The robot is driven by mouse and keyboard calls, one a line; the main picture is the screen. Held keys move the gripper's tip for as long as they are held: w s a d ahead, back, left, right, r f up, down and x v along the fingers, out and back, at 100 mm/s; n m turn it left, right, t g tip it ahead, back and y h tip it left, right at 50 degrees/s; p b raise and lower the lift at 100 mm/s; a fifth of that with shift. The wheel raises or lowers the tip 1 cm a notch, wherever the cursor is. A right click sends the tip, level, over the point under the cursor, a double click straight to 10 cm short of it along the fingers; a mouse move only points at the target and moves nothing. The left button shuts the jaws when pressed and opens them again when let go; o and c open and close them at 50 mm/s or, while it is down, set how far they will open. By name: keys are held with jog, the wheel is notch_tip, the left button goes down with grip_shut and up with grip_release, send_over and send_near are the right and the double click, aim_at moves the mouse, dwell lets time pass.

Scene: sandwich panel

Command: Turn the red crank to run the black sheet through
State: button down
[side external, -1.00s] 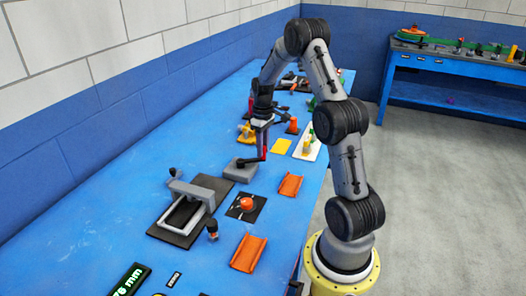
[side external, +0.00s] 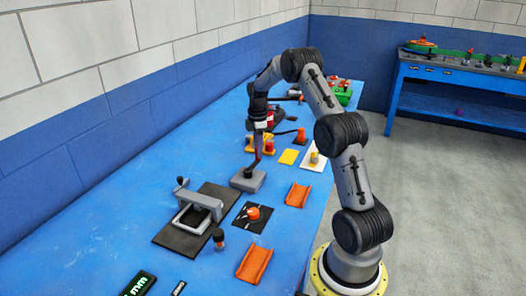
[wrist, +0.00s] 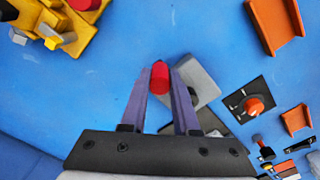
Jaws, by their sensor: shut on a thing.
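The red crank handle (wrist: 159,78) stands between my fingers in the wrist view. My gripper (wrist: 160,68) is shut on it. In the side view my gripper (side external: 257,157) is above the far edge of a grey block (side external: 248,181), and a short dark arm runs down toward that block. The grey block also shows beyond my fingers in the wrist view (wrist: 205,84), partly covered by them. I cannot make out the black sheet for certain.
A black plate with a grey frame (side external: 170,239) lies nearer the camera. An orange knob on a black square (side external: 240,222) and orange channels (side external: 297,194) are to the right. A yellow fixture (side external: 266,145) is behind the gripper. Bare blue table lies left.

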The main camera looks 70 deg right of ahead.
jog(key=w+a+n, duration=0.7)
jog(key=w+n, duration=0.1)
jog(key=n, duration=1)
jog(key=shift+w+a+r+n, duration=0.15)
jog(key=shift+w+a+n, duration=0.15)
jog(key=shift+a, duration=0.1)
jog(key=shift+s+a, duration=0.1)
jog(key=c, duration=0.7)
grip_release()
jog(key=shift+o, duration=0.2)
notch_tip(320, 180, up, 14)
jog(key=shift+f, duration=0.2)
